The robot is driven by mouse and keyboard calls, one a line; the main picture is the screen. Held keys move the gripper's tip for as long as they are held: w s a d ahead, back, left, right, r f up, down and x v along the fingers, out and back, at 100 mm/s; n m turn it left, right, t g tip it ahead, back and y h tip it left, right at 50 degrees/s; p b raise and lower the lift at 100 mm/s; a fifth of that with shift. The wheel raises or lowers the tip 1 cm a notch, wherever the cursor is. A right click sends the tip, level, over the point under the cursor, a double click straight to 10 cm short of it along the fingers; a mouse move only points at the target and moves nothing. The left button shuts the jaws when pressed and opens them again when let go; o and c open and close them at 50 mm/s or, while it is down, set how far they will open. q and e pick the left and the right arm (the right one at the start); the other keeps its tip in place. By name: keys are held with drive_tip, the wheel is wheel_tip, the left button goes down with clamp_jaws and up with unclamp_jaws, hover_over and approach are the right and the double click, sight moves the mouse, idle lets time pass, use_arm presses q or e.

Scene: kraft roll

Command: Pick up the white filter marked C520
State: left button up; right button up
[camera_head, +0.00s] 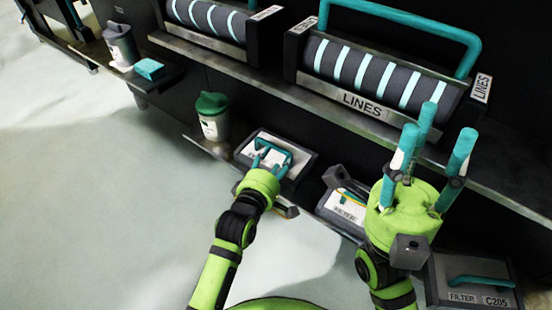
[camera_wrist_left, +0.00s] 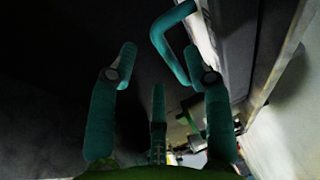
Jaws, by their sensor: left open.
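My left gripper (camera_head: 270,163) is open in front of a white-faced filter (camera_head: 258,144) with a grey frame and a teal handle. Its marking cannot be read. In the left wrist view, the open teal fingers (camera_wrist_left: 160,85) surround no object, and a teal handle (camera_wrist_left: 166,42) stands beyond them at upper right. A second white filter (camera_head: 343,207) reads FILTER; its code is hidden or unreadable. A grey-faced filter (camera_head: 440,275) with a teal handle reads C205. My right gripper (camera_head: 437,130) is raised with its fingers spread and empty, partly covering the shelf behind.
Two dark striped rolls, one labelled LINES (camera_head: 385,78), sit on the upper shelf (camera_head: 260,85). A green-lidded cup (camera_head: 212,115) stands left of the white-faced filter. Another cup (camera_head: 120,45) and a teal block (camera_head: 149,69) are at upper left. The pale floor at left is clear.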

use_arm(q)
drive_tip(key=shift+b+x, duration=0.4)
drive_tip(key=shift+x, duration=1.05)
clamp_jaws()
